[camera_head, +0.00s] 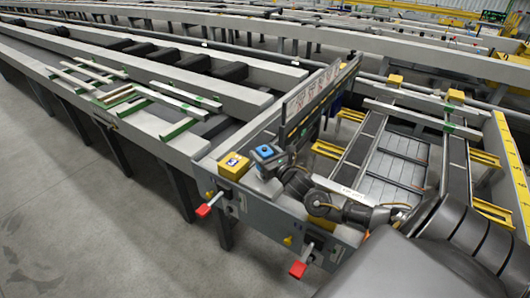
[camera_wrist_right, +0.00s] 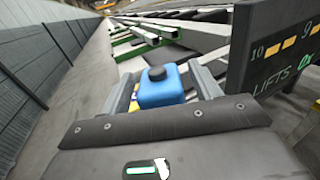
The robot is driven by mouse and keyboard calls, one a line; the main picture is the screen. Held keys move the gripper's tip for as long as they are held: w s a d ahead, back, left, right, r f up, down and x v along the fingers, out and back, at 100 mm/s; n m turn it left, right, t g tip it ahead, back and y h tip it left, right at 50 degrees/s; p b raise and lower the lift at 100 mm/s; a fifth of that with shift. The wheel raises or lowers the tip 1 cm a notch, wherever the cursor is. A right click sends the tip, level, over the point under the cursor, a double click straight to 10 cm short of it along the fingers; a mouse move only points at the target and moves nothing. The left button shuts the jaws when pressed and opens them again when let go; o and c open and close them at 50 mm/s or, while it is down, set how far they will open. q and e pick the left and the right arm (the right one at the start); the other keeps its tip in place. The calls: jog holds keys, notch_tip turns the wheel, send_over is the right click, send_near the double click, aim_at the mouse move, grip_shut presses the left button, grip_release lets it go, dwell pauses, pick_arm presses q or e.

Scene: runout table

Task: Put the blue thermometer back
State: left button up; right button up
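The blue thermometer (camera_head: 265,151) is a small blue block with a dark round knob on top. In the right wrist view the blue thermometer (camera_wrist_right: 161,88) sits between the two grey fingers of my right gripper (camera_wrist_right: 163,78). The fingers appear to close on its sides. In the head view my right gripper (camera_head: 270,162) is at the near left corner of the table frame, just right of a yellow block (camera_head: 233,165). The thermometer's underside is hidden, so I cannot tell if it touches the surface below. My left gripper is not in view.
An upright board (camera_head: 311,98) marked with lifts stands close behind my right gripper; it fills the right of the wrist view (camera_wrist_right: 275,50). Red-handled levers (camera_head: 209,204) (camera_head: 299,268) stick out in front. White and green bars (camera_head: 172,101) lie at left. The floor (camera_head: 90,230) is clear.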

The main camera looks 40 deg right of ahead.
jog(key=shift+r, duration=0.15)
jog(key=s+a+b, duration=0.1)
jog(key=s, duration=1.1)
dwell(0.4)
